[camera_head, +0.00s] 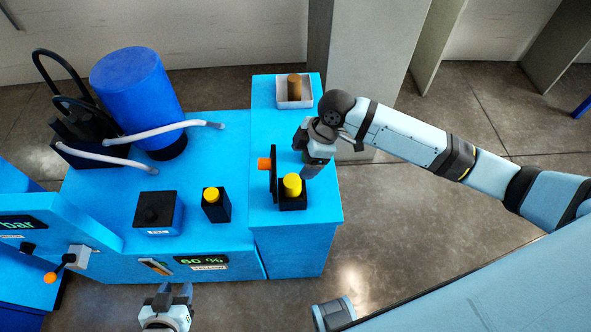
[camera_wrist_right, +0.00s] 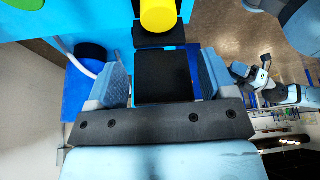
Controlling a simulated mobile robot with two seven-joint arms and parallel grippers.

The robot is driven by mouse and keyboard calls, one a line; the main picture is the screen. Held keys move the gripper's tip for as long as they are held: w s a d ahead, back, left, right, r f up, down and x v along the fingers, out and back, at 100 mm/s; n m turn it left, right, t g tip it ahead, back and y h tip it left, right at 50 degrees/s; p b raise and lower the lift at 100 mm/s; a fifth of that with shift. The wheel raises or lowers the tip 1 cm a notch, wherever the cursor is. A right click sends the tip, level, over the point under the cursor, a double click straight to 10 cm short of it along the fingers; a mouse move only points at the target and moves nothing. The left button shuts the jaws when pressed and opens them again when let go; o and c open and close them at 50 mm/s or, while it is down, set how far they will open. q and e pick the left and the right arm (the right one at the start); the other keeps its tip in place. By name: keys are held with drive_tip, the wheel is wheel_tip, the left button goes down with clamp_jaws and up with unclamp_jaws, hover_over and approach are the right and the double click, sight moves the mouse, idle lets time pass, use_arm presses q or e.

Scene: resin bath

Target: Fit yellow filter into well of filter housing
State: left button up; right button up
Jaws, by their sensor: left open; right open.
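A yellow cylinder, likely the yellow filter (camera_head: 292,182), stands upright in a small black holder (camera_head: 293,202) on the right blue counter. An upright black plate (camera_head: 273,175) with an orange knob is beside it. I cannot tell whether this is the filter housing or how deep the cylinder sits. My right gripper (camera_head: 307,160) is open, close above and behind the cylinder. In the right wrist view a yellow cylinder (camera_wrist_right: 158,14) shows at the top, beyond the open fingers; a dark block lies between them in the picture. My left gripper (camera_head: 172,297) is open and empty, in front of the counter.
Another yellow-topped black block (camera_head: 216,208) and a black box (camera_head: 158,213) stand on the left blue counter. A white tray (camera_head: 294,103) holding a brown cylinder is at the back. A blue drum (camera_head: 140,95) and pale hoses occupy the back left. A panel (camera_head: 204,262) reads 60 %.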

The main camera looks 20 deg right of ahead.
drive_tip(key=shift+v, duration=1.95)
